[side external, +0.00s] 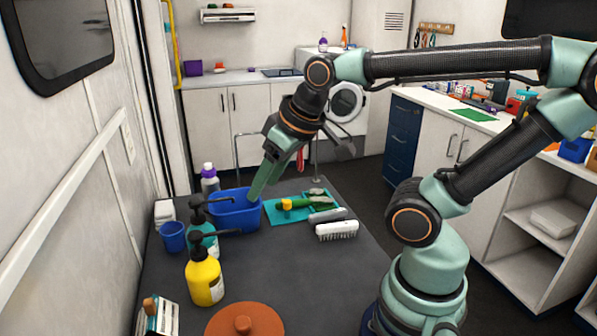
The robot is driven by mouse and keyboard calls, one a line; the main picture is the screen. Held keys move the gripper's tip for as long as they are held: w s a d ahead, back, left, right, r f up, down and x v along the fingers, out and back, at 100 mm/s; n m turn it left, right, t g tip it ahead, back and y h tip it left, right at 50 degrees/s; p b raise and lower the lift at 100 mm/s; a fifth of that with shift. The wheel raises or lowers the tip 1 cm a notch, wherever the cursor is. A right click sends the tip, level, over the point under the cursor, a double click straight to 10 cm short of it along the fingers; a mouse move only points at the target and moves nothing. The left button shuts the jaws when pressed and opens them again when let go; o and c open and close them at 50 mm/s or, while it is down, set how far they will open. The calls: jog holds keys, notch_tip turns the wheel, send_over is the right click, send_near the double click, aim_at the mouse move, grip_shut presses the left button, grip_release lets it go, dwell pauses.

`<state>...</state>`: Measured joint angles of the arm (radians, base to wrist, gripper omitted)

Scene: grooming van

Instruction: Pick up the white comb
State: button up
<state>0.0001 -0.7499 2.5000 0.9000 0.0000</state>
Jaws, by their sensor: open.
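A white item with a row of teeth or bristles along its lower side (337,230) lies on the dark grey table, right of centre. It looks like the white comb, though it could be a brush. My gripper (257,190) is open and points down and left, its long green fingers over the right rim of the blue bin (236,219). The gripper is up and to the left of the white item, apart from it. No object shows between the fingers.
A grey brush-like item (327,215) lies right behind the white one. A turquoise mat (275,216) holds green and yellow items. A yellow pump bottle (204,278), a teal pump bottle (204,240) and a blue cup (173,237) stand left. An orange round lid (244,322) is in front.

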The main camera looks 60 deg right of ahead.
jog(key=n+g, duration=0.6)
jog(key=n, duration=0.2)
send_over(338, 224)
notch_tip(338, 224, down, 13)
notch_tip(338, 224, down, 12)
jog(key=shift+r, duration=0.15)
jog(key=shift+c, duration=0.3)
grip_shut()
